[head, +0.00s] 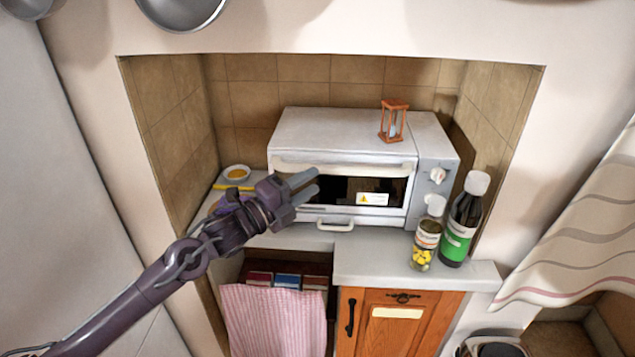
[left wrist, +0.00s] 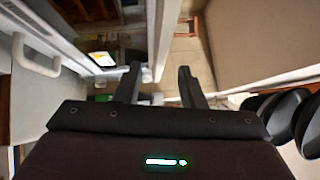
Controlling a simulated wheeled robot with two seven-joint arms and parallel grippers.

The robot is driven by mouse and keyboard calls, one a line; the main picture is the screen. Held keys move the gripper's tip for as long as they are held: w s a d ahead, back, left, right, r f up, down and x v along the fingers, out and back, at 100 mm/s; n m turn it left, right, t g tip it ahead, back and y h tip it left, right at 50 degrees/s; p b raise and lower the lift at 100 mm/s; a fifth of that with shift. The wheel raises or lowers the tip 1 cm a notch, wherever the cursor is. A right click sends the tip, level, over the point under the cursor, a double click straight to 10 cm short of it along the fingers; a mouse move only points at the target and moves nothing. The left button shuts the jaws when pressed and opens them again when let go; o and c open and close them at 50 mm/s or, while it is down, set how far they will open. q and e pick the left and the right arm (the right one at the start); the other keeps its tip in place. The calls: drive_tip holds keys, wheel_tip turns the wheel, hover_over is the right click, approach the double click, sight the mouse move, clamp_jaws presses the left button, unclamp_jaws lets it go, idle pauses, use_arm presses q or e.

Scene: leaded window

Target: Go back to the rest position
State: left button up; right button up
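My left gripper (head: 305,186) is in front of the left part of the white toaster oven (head: 340,132), above the grey counter. Its fingers are apart with nothing between them, as the left wrist view (left wrist: 160,88) also shows. I cannot tell in the head view whether it touches the oven front. The oven window is dark and bears a white label with a yellow warning sign (head: 372,198). A pale handle (head: 335,225) sits low at the oven front. My right gripper is not in view.
An orange-framed hourglass (head: 393,121) stands on the oven. A jar with yellow contents (head: 427,236) and a dark bottle with a green label (head: 460,225) stand at the counter's right. A small yellow-filled bowl (head: 236,174) is behind my wrist. A striped towel (head: 273,318) hangs below.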

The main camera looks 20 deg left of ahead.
use_arm(q)
drive_tip(key=shift+s, duration=0.15)
idle(0.3)
drive_tip(key=s+d+f+n+g+y, duration=0.2)
drive_tip(key=s+f+n+y, duration=0.25)
drive_tip(key=f+n, duration=0.25)
drive_tip(key=s+d+f+n+g+y, duration=0.1)
drive_tip(key=s+f+n+g+y, duration=0.2)
drive_tip(key=s+f+n, duration=0.3)
drive_tip(key=s+d+f+n+g+y, duration=0.1)
drive_tip(key=s+f+n+g, duration=0.35)
drive_tip(key=s, duration=0.45)
drive_tip(key=s+f+n+g+y, duration=0.1)
drive_tip(key=s+f+n+g, duration=0.25)
drive_tip(key=s+n, duration=0.4)
drive_tip(key=s+f+m+g, duration=0.2)
drive_tip(key=s+f, duration=0.1)
drive_tip(key=f, duration=2.7)
drive_tip(key=s+a+f+g, duration=0.1)
drive_tip(key=s+a+f, duration=0.2)
drive_tip(key=s+f, duration=1.4)
drive_tip(key=s, duration=0.2)
drive_tip(key=shift+s+a+f, duration=0.15)
drive_tip(key=shift+s+a, duration=0.05)
drive_tip(key=shift+s, duration=0.1)
